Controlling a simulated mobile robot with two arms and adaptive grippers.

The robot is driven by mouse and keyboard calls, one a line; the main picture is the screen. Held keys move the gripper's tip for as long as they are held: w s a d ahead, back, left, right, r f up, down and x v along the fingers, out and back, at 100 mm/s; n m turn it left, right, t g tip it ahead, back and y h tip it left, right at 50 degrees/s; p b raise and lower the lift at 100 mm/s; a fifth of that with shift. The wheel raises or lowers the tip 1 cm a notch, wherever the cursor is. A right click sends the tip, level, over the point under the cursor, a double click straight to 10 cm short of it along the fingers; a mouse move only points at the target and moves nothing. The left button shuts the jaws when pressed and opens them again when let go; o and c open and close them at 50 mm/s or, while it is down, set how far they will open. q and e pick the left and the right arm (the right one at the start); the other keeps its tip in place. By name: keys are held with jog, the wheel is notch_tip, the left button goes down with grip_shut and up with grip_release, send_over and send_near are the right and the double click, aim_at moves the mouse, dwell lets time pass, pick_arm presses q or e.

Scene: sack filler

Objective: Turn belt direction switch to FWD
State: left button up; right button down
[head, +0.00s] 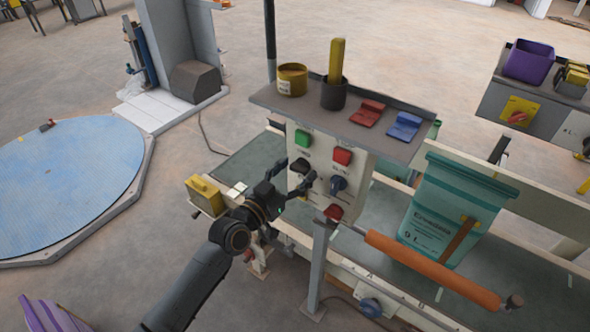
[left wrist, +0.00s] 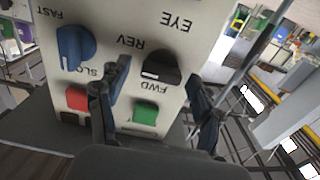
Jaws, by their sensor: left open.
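The belt direction switch is a black knob (left wrist: 162,68) on the pale control panel (head: 320,160), between the labels REV and FWD, which appear upside down in the left wrist view. It shows as a dark knob in the head view (head: 300,166), partly behind my gripper. My left gripper (head: 295,172) is open and empty in front of the panel. In the left wrist view its fingers (left wrist: 158,77) lie on either side of the black knob; I cannot tell whether they touch it. Which label the knob points to is unclear. My right gripper is not in view.
A blue speed knob (left wrist: 75,47) sits close beside one finger. The red button (left wrist: 77,97) and green button (left wrist: 145,112) are on the same panel. A shelf (head: 385,143) tops the panel. A teal sack (head: 440,215) and an orange bar (head: 430,268) are to the right.

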pick_arm(q)
jog(key=c, duration=1.2)
jog(key=shift+o, duration=0.3)
jog(key=shift+n, duration=0.3)
jog(key=n, duration=0.4)
jog(key=shift+w, duration=0.1)
jog(key=n, duration=0.5)
jog(key=shift+a+f, duration=0.1)
jog(key=n, duration=0.4)
jog(key=shift+f+n, duration=0.1)
jog(key=shift+n, duration=2)
jog(key=o, duration=1.1)
